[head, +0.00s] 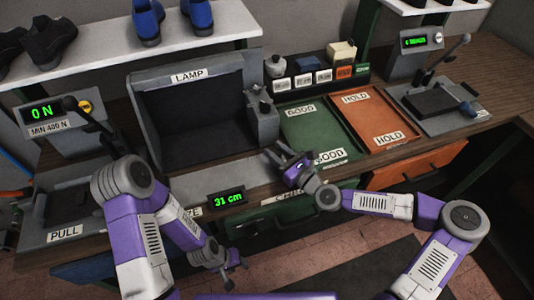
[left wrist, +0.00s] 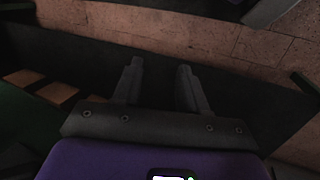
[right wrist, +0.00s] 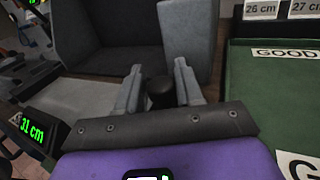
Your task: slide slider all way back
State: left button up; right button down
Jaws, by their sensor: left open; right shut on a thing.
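The slider's dark knob (right wrist: 160,92) shows in the right wrist view between the fingers of my right gripper (right wrist: 157,78). In the head view my right gripper (head: 271,155) is at the front of the bench, right of the lamp box, shut on the knob; the fingers and wrist hide most of it there. The gauge display (head: 227,198) reads 31 cm; it also shows in the right wrist view (right wrist: 32,129). My left gripper (head: 226,278) is open and empty, low in front of the bench. The left wrist view shows its spread fingers (left wrist: 158,75) above the floor.
The lamp box (head: 190,115) stands behind the gauge. A green tray (head: 318,133) and an orange tray (head: 372,118) lie to the right. A press with a 0 N display (head: 42,112) is at left; another lever device (head: 438,100) is at right.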

jog(key=shift+w+d, duration=0.15)
jog(key=shift+d, duration=0.1)
jog(key=c, duration=0.9)
grip_release()
jog(key=shift+d, duration=0.1)
jog(key=shift+o, duration=0.2)
jog(key=p+v, duration=0.1)
jog(key=v, duration=0.6)
jog(key=shift+s+d, duration=0.15)
jog(key=shift+s, duration=0.1)
